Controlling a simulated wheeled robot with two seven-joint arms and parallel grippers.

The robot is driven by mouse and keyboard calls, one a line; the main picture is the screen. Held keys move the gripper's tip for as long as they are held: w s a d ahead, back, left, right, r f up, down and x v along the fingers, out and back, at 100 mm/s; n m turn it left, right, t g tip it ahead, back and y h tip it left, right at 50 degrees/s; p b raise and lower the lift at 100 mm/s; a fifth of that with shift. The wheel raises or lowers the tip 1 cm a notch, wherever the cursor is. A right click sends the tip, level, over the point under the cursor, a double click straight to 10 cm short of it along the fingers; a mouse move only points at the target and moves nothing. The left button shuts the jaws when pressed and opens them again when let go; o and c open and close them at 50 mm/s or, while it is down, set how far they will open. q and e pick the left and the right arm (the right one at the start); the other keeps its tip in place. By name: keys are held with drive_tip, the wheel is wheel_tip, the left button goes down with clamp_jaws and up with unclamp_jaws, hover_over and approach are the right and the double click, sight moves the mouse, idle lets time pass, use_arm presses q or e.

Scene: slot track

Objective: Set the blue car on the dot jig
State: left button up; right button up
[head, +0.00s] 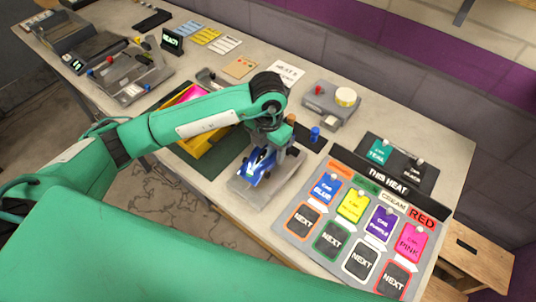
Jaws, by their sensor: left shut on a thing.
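The blue car (255,165), with white markings, is at the middle of the table. My left gripper (268,152) is shut on it from above, and the fingers hide part of the car. The car is over a grey block (262,195), which looks like the dot jig; its dots are hidden or too small to tell. I cannot tell whether the car touches the block or hangs just above it. My right gripper is not in view.
A yellow tray (205,145) is left of the car, partly behind my left arm. A grey device with a cream roll (345,97) stands behind. A board of coloured cards (352,225) lies to the right. A blue peg (314,134) stands near the car.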

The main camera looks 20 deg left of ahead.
sight(268, 158)
use_arm(q)
wheel_tip(268, 158, down, 4)
drive_tip(key=shift+f+p, duration=0.25)
drive_tip(key=shift+p, duration=0.3)
drive_tip(key=shift+f+b, duration=0.65)
drive_tip(key=shift+f, duration=0.05)
drive_tip(key=o, duration=1.1)
drive_tip(key=shift+r, duration=0.15)
drive_tip(key=shift+r+p, duration=0.55)
drive_tip(key=shift+p, duration=0.2)
wheel_tip(268, 158, up, 11)
drive_tip(key=b, duration=0.4)
drive_tip(key=shift+r, duration=0.4)
